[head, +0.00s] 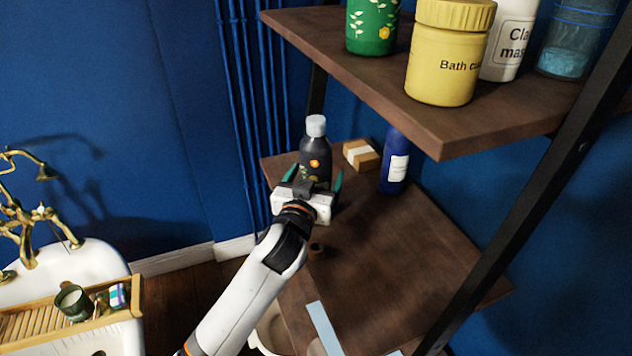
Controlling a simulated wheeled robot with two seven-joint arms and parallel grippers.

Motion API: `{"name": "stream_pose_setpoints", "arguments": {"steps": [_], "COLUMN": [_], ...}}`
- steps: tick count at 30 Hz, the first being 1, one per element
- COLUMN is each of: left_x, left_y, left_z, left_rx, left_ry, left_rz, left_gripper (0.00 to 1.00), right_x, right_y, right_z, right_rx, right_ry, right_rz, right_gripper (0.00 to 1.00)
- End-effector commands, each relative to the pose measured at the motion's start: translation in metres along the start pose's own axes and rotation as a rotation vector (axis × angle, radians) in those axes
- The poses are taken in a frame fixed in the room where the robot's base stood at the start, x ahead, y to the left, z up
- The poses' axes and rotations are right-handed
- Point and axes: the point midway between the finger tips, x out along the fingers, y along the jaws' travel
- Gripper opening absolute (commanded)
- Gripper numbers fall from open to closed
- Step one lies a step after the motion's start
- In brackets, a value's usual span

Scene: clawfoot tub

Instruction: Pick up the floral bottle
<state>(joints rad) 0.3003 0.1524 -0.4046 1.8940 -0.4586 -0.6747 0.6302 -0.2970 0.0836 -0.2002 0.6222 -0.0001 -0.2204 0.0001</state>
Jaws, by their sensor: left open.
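The floral bottle (316,151) is dark with a pale grey cap and small orange and yellow flowers. It stands upright on the lower wooden shelf (390,265), near its back left corner. My left gripper (313,181) is open, with a green-tipped finger to each side of the bottle's lower part as seen from here. The gripper hides the bottle's base. I cannot tell whether the fingers touch it. My right gripper is not in view.
A small wrapped box (361,155) and a blue bottle (394,168) stand right of the floral bottle. The upper shelf (390,95) holds a yellow jar (447,70) and other containers. A black post (525,200) rises at right. The shelf's middle is mostly clear.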

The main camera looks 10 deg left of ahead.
Motion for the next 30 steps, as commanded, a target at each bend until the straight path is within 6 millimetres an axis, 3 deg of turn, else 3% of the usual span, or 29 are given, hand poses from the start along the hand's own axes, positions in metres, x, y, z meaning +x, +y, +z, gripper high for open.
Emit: {"name": "stream_pose_setpoints", "arguments": {"steps": [4, 12, 24, 30], "left_x": [0.016, 0.018, 0.018, 0.018], "left_y": [0.0, 0.0, 0.0, 0.0], "left_z": [0.002, 0.001, 0.0, 0.003], "left_rx": [0.001, -0.001, -0.001, -0.001], "left_ry": [-0.001, -0.001, 0.0, -0.005], "left_rz": [0.001, 0.0, 0.001, 0.0], "left_gripper": [0.82, 0.82, 0.16, 0.13], "right_x": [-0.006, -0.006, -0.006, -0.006], "right_y": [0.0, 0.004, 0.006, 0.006], "right_z": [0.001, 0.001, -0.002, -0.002], "right_rx": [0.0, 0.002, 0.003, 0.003], "right_ry": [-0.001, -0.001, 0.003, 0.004], "right_rz": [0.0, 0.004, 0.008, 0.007], "right_gripper": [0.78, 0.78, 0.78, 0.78]}}
